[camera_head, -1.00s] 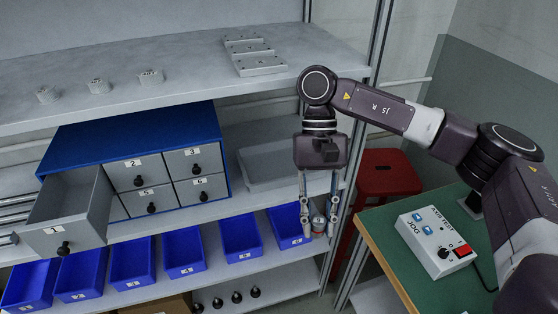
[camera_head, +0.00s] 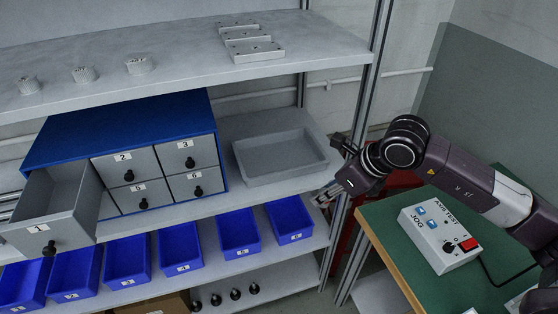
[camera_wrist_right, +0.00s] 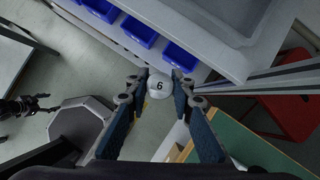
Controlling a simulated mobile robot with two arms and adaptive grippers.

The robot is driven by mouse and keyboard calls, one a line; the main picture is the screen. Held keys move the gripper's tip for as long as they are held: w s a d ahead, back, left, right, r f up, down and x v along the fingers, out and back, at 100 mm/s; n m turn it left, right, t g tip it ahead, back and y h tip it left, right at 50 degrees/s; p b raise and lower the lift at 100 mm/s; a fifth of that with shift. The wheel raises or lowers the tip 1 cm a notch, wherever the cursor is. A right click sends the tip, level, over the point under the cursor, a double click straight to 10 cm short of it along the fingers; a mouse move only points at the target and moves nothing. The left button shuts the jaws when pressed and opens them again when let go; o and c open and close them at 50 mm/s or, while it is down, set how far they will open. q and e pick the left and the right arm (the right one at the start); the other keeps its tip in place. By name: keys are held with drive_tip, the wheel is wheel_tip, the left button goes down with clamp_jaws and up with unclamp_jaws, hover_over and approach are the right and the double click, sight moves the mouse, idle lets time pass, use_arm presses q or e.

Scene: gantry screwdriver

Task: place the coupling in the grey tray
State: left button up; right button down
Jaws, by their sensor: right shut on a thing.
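The grey tray (camera_head: 280,157) is a shallow open box on the middle shelf, right of the blue drawer cabinet, and looks empty. My right gripper (camera_head: 322,198) is tilted beside the right front edge of that shelf, right of the tray and a little lower. In the right wrist view it is shut on a pale round piece, the coupling (camera_wrist_right: 160,86), with a 6 on its end. The fingers hide part of the coupling, and it is hard to make out in the head view. In the wrist view a dark gripper, seemingly my left one (camera_wrist_right: 44,103), shows small at the left edge.
A shelf post (camera_head: 350,215) stands close to my right gripper. Drawer 1 (camera_head: 50,225) is pulled out. Several blue bins (camera_head: 240,232) line the shelf below the cabinet. A control box (camera_head: 440,238) sits on the green table (camera_head: 385,222); a red stool (camera_head: 400,180) is behind.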

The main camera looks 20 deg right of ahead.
drive_tip(key=shift+w+d+r+m+h, duration=0.15)
drive_tip(key=shift+w+d+m+h, duration=0.2)
drive_tip(key=shift+m, duration=0.45)
drive_tip(key=d+m, duration=0.1)
drive_tip(key=m, duration=0.1)
drive_tip(key=h+p, duration=0.1)
drive_tip(key=p, duration=0.1)
approach(288, 159)
drive_tip(key=shift+w+a+f+t, duration=0.1)
drive_tip(key=shift+w+f+t, duration=0.1)
drive_tip(key=shift+f, duration=0.25)
drive_tip(key=shift+w+a+f+t, duration=0.15)
drive_tip(key=shift+f+t, duration=0.05)
drive_tip(key=shift+f, duration=0.25)
drive_tip(key=shift+w+a, duration=0.15)
drive_tip(key=shift+w, duration=0.5)
use_arm(q)
drive_tip(key=shift+s+a+f+b, duration=0.1)
drive_tip(key=shift+s+f+b, duration=0.3)
drive_tip(key=shift+b, duration=0.8)
use_arm(e)
drive_tip(key=shift+w+f, duration=0.15)
drive_tip(key=shift+f, duration=1.6)
use_arm(q)
drive_tip(key=shift+s, duration=0.1)
use_arm(e)
drive_tip(key=shift+f, duration=0.1)
drive_tip(key=c, duration=1.7)
unclamp_jaws()
